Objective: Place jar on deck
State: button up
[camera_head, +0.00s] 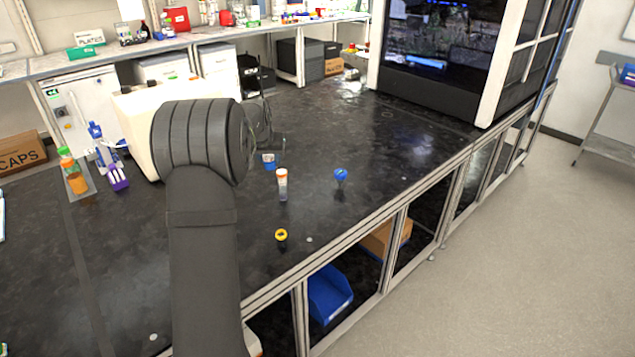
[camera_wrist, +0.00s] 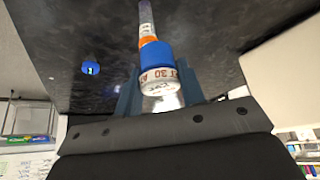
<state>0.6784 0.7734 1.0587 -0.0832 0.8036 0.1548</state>
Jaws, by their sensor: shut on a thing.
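A small jar with a blue band and a pale printed label shows in the wrist view (camera_wrist: 157,77). My gripper (camera_wrist: 159,84) has its blue-grey fingers on either side of the jar and is shut on it. In the head view, a small blue and white thing (camera_head: 269,161), which looks like the jar, shows just right of my arm's end. My gripper is mostly hidden there by my arm. The dark deck (camera_head: 390,220) lies around and beneath it. I cannot tell whether the jar touches the deck.
An orange-capped vial (camera_head: 282,185) stands close to the jar and also shows beyond it in the wrist view (camera_wrist: 146,18). A blue-topped item (camera_head: 340,175) and a yellow-topped item (camera_head: 281,236) stand nearby. The deck is clear toward the back right.

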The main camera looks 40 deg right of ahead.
jog(key=s+d+m, duration=0.1)
jog(key=s+d, duration=0.5)
jog(key=d, duration=0.3)
jog(key=s+d+m, duration=0.1)
jog(key=s+d, duration=0.5)
jog(key=d, duration=0.4)
jog(key=shift+g+h, duration=0.3)
jog(key=shift+h, duration=0.1)
jog(key=w+a+f, duration=0.1)
jog(key=w+f, duration=0.3)
jog(key=w+a+f, duration=0.1)
jog(key=w+f, duration=0.3)
jog(key=w+a+f, duration=0.1)
jog(key=w+f, duration=0.2)
jog(key=f, duration=0.1)
jog(key=shift+w+f, duration=0.35)
jog(key=shift+w, duration=0.05)
jog(key=shift+f, duration=2)
jog(key=shift+f, duration=0.1)
jog(key=o, duration=1)
jog(key=v, duration=1.2)
